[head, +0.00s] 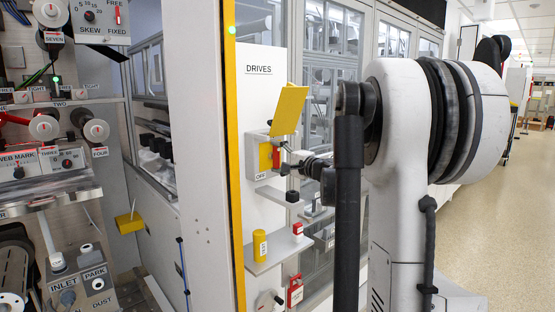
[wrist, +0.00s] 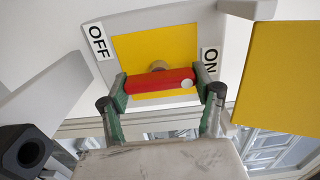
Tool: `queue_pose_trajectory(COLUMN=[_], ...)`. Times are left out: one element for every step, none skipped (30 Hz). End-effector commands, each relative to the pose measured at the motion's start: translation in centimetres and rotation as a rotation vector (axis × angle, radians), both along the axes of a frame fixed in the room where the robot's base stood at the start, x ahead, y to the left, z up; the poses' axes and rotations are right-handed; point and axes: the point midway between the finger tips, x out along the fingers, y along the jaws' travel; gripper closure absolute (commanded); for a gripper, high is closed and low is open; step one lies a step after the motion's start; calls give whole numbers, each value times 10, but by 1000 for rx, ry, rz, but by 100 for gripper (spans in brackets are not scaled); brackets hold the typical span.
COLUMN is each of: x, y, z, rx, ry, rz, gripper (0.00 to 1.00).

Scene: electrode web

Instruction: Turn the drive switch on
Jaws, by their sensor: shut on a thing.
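The drive switch has a red handle (wrist: 158,81) on a yellow square plate (wrist: 135,48). In the wrist view the handle lies nearly level, with a white dot at its right end. The OFF label (wrist: 98,41) is to the left and the ON label (wrist: 210,58) to the right, partly covered by a finger. My gripper (wrist: 162,88) is shut on the handle, one green-padded finger at each end. In the head view the switch box (head: 253,158) is on the DRIVES panel (head: 262,100), with the red handle (head: 276,158) at my gripper (head: 291,163).
A yellow flap (head: 289,110) stands raised above the switch box and fills the right of the wrist view (wrist: 275,75). Below are a shelf (head: 285,250), a yellow cylinder (head: 260,245) and a red padlock (head: 295,293). A yellow-edged post (head: 235,200) is at left.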

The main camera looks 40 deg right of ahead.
Motion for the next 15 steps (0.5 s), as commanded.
queue_pose_trajectory(x=[0, 0, 0, 0, 0, 0, 0, 0, 0, 0, 0, 0, 0, 0, 0], y=[0, 0, 0, 0, 0, 0, 0, 0, 0, 0, 0, 0, 0, 0, 0], z=[-1, -1, -1, -1, -1, -1, -1, -1, -1, -1, -1, -1, -1, -1, -1], rx=[8, 13, 19, 22, 24, 26, 27, 28, 28, 29, 29, 29, 29, 29, 28], ry=[1, 1, 1, 1, 1, 1, 1, 2, 2, 2, 2, 2, 2, 1, 1], rz=[0, 0, 0, 0, 0, 0, 0, 0, 0, 0, 0, 0, 0, 0, 0], gripper=[64, 64, 64, 64, 64, 64, 64, 64, 64, 64, 64, 64, 64, 64, 64])
